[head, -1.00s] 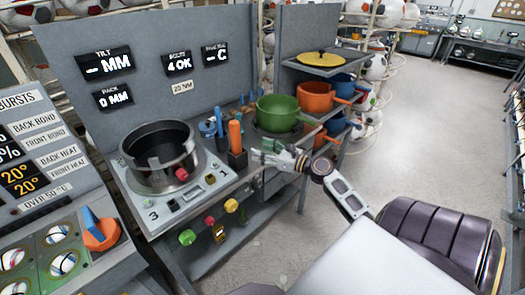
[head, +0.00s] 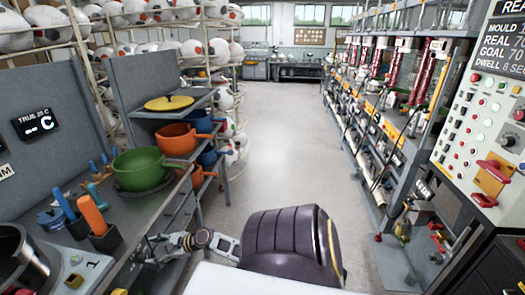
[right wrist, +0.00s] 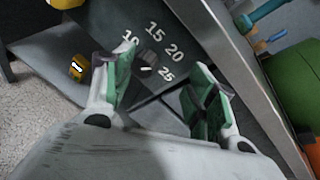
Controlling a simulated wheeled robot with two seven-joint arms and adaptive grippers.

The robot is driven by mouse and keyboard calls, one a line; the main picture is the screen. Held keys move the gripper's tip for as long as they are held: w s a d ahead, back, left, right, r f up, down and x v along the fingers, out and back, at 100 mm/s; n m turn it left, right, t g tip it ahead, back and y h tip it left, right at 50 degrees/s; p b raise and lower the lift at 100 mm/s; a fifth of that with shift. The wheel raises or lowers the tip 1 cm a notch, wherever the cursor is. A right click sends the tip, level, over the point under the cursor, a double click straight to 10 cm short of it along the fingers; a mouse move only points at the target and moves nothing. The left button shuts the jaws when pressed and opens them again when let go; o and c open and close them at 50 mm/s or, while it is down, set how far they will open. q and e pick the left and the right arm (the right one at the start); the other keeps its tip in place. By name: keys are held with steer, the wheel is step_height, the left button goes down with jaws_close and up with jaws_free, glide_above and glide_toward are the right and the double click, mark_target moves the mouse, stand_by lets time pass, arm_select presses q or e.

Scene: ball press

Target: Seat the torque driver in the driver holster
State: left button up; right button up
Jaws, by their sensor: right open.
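In the head view an orange-handled driver (head: 92,215) stands in a black holder (head: 105,240) on the counter at left. I cannot tell from markings which is the torque driver or the driver holster. My right gripper (head: 155,250) is to the right of these holders, at the counter edge, apart from them. In the right wrist view its green-padded fingers (right wrist: 163,72) are open with nothing between them. My left gripper is out of view.
A green pot (head: 140,168) stands on the counter behind the holders, with orange pots (head: 178,138) on shelves beyond. In the wrist view a dark panel carries a dial (right wrist: 148,58) marked 10 to 25.

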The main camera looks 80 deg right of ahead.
steer(key=s+a+f+n+g+h, duration=0.15)
steer(key=s+f+n, duration=0.3)
steer(key=f, duration=0.65)
steer(key=s+a+f+n+g, duration=0.3)
steer(key=s+f, duration=0.3)
steer(key=f, duration=0.5)
steer(key=s+a+f+n+g+h, duration=0.15)
steer(key=s+f+n, duration=0.35)
steer(key=f, duration=0.5)
steer(key=s+a+f+n+g, duration=0.2)
steer(key=s+a+f+n, duration=0.2)
steer(key=s, duration=0.6)
steer(key=s+a+f+n+g, duration=0.2)
steer(key=s+a+f+n, duration=0.3)
steer(key=s, duration=0.5)
steer(key=s+a+f+n+g, duration=0.2)
steer(key=s+a+f+n, duration=0.3)
steer(key=s+f+n, duration=0.3)
steer(key=shift+s+f+n+g, duration=0.3)
steer(key=shift+s+n, duration=0.45)
steer(key=shift+s, duration=0.2)
steer(key=shift+a, duration=0.1)
